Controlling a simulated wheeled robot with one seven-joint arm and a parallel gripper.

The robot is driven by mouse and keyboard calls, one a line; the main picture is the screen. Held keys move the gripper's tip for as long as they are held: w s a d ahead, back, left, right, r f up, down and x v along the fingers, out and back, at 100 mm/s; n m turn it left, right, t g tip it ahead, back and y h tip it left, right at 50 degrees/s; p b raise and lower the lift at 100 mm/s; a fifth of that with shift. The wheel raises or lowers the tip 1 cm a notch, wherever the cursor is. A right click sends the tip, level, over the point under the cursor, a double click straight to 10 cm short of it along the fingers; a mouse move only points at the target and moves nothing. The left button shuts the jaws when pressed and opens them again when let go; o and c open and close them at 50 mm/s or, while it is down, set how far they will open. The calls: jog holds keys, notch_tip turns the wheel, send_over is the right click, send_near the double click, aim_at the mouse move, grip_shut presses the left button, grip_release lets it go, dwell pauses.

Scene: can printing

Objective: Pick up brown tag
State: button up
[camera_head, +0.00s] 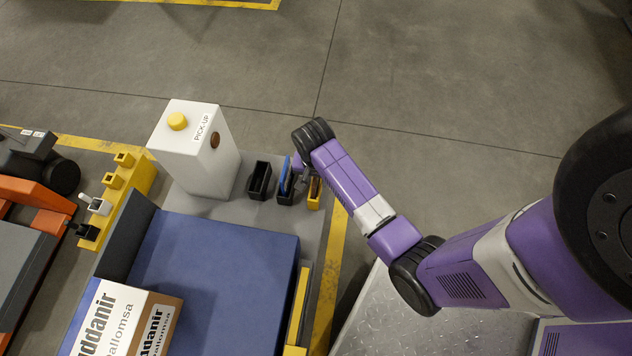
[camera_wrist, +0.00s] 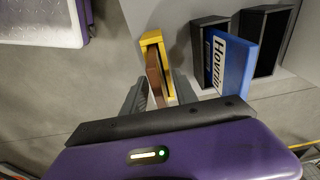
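The brown tag (camera_wrist: 153,74) stands in a narrow yellow holder (camera_wrist: 160,40) in the wrist view. In the head view the brown tag (camera_head: 315,187) shows as a small strip in the yellow holder (camera_head: 314,204) at the table's right edge. My gripper (camera_wrist: 161,90) is open, with one dark finger on each side of the brown tag's near end. A gap shows on the right side; I cannot tell whether the left finger touches the tag. In the head view my gripper (camera_head: 304,180) is partly hidden by my arm.
A white box with a yellow button (camera_head: 195,150) stands left of the holders. Open floor lies right of the table.

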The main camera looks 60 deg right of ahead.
grip_shut()
jog(key=shift+r+b, duration=0.15)
jog(key=shift+b, duration=0.15)
dwell(0.4)
